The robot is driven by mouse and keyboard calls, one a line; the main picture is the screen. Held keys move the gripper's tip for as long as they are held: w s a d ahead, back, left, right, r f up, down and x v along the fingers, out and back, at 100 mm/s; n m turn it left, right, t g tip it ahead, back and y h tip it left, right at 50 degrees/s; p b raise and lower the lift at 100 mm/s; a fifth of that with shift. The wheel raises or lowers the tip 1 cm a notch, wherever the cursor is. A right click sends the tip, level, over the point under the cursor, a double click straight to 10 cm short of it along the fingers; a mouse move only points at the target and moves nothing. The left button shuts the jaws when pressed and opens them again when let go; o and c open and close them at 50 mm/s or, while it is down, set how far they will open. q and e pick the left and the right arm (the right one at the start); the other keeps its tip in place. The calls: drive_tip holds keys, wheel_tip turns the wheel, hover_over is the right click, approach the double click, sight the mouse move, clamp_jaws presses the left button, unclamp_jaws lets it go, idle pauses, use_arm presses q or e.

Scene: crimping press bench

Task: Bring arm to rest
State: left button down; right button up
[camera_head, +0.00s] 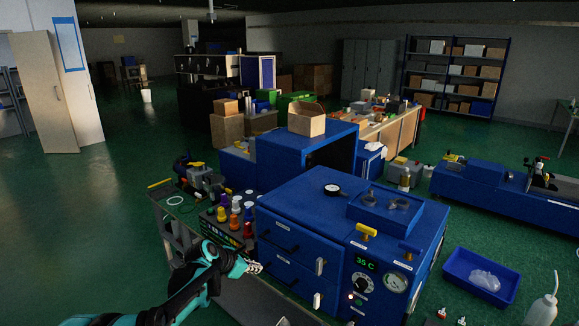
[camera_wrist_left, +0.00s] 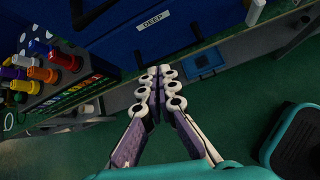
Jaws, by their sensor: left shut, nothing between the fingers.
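My left arm comes in from the lower left in the head view. Its gripper (camera_head: 254,267) is at the lower left corner of the large blue press cabinet (camera_head: 300,220), in front of its drawer fronts. In the left wrist view the two fingers (camera_wrist_left: 158,92) are shut against each other with nothing between them. Beyond the fingertips is a blue drawer front with a label reading DEEP (camera_wrist_left: 152,20). I cannot tell whether the fingertips touch the cabinet. My right gripper is not in view.
A rack of coloured-handled tools (camera_head: 232,215) stands left of the cabinet; it also shows in the left wrist view (camera_wrist_left: 45,75). A blue tray (camera_head: 480,278) with a clear bag and a white bottle (camera_head: 541,309) are at the right. Green floor at the left is open.

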use_arm(q)
drive_tip(key=s+r+m+y, duration=0.1)
drive_tip(key=s+r+m, duration=0.25)
drive_tip(key=s, duration=0.25)
drive_tip(key=s+r+m+y, duration=0.1)
drive_tip(key=s+r+m, duration=0.25)
drive_tip(key=s, duration=0.25)
drive_tip(key=s+a+f+m+y, duration=0.1)
drive_tip(key=s+a+f+m, duration=0.1)
drive_tip(key=s+m, duration=0.7)
drive_tip(key=s+a+f+m+y, duration=0.2)
drive_tip(key=s+m, duration=0.7)
drive_tip(key=s, duration=0.6)
drive_tip(key=shift+s+a+m, duration=0.3)
drive_tip(key=shift+s+a, duration=0.05)
drive_tip(key=shift+a, duration=0.25)
drive_tip(key=c, duration=2.3)
unclamp_jaws()
drive_tip(key=shift+f, duration=0.1)
